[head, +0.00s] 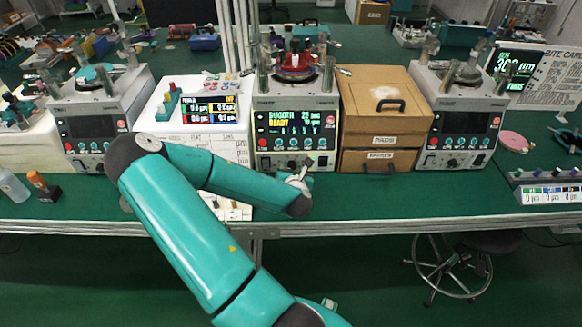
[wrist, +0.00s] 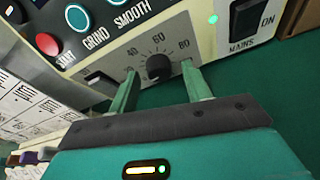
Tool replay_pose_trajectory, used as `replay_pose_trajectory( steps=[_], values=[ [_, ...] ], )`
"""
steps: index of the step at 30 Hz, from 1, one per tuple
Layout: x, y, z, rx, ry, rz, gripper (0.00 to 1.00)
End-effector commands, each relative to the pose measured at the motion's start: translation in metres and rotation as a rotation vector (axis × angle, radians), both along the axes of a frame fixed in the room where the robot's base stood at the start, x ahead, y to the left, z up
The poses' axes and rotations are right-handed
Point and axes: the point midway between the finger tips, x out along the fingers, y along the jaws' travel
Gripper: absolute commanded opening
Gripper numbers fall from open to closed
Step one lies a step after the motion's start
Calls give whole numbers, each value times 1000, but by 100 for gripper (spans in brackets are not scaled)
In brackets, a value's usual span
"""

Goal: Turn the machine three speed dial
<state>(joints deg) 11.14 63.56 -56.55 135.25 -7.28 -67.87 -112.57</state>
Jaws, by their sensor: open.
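The speed dial (wrist: 158,66) is a small black knob on a grey panel, with a scale marked 40, 60 and 80 around it. My gripper (wrist: 159,70) is open, with one green finger on each side of the dial in the wrist view. Gaps show between both fingers and the knob; I cannot tell how far the tips reach along it. In the head view my gripper (head: 300,180) is at the lower front of the middle machine (head: 296,103), whose screen reads SMOOTH and READY.
In the wrist view, a black MAINS switch (wrist: 245,18) is right of the dial, and a red button (wrist: 47,44) and teal SMOOTH button (wrist: 125,3) are up left.

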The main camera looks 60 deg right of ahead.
Motion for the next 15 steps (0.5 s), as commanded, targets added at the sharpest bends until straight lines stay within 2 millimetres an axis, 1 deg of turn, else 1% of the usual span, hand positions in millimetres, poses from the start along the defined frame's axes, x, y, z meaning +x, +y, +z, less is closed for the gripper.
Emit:
replay_pose_trajectory(
  steps=[11, 12, 14, 15],
  values=[
    [-2, 3, -1, 0, 0, 1, 49],
    [-2, 3, -1, 0, 0, 1, 47],
    [-2, 3, -1, 0, 0, 1, 35],
    [-2, 3, -1, 0, 0, 1, 27]
  ],
)
